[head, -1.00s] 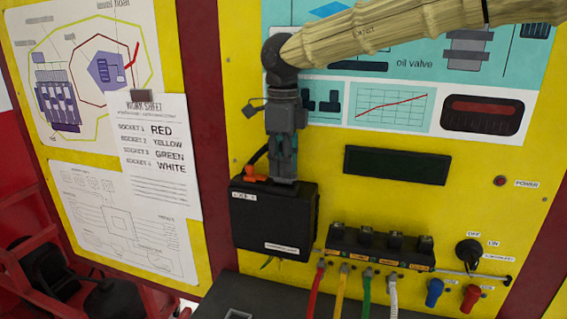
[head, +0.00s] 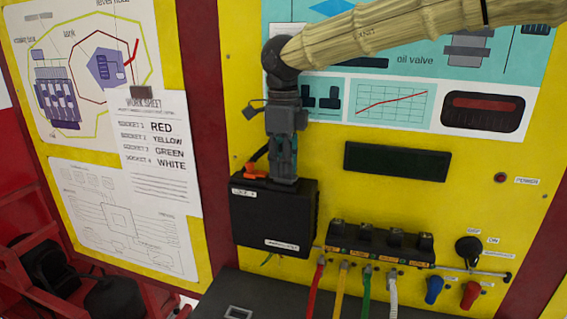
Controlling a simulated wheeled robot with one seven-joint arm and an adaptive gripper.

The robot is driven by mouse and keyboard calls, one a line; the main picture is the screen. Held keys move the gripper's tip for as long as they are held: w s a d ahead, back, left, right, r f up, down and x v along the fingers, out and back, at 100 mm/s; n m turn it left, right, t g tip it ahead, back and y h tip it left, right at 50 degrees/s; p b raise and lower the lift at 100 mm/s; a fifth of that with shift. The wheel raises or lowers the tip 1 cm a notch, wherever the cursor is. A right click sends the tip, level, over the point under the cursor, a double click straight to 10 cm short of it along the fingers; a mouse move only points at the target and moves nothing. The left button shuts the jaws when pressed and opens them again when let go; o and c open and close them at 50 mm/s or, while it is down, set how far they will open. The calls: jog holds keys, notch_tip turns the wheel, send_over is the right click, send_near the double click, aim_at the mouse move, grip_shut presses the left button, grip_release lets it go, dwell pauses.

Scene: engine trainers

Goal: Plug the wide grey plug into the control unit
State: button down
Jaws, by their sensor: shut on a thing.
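The control unit (head: 273,222) is a black box with white labels, fixed low on the yellow panel. My gripper (head: 284,176) points straight down at the top of this box, with its fingers close together. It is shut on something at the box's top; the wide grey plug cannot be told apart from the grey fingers. An orange part (head: 256,175) with a black cable shows just left of the fingertips, on top of the box. Whether the plug is seated in the box cannot be seen.
Right of the box is a black socket block (head: 380,246) with red, yellow, green and white cables below. A key switch (head: 468,250) and blue and red knobs (head: 470,294) sit further right. A dark ledge (head: 300,296) runs below. A work sheet (head: 160,150) hangs left.

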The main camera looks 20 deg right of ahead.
jog(key=shift+f, duration=0.35)
jog(key=c, duration=1.6)
grip_release()
jog(key=shift+o, duration=0.2)
jog(key=shift+r+p, duration=2.65)
jog(key=shift+r, duration=0.15)
jog(key=shift+r+p, duration=0.8)
jog(key=shift+p, duration=0.15)
jog(key=shift+o, duration=0.2)
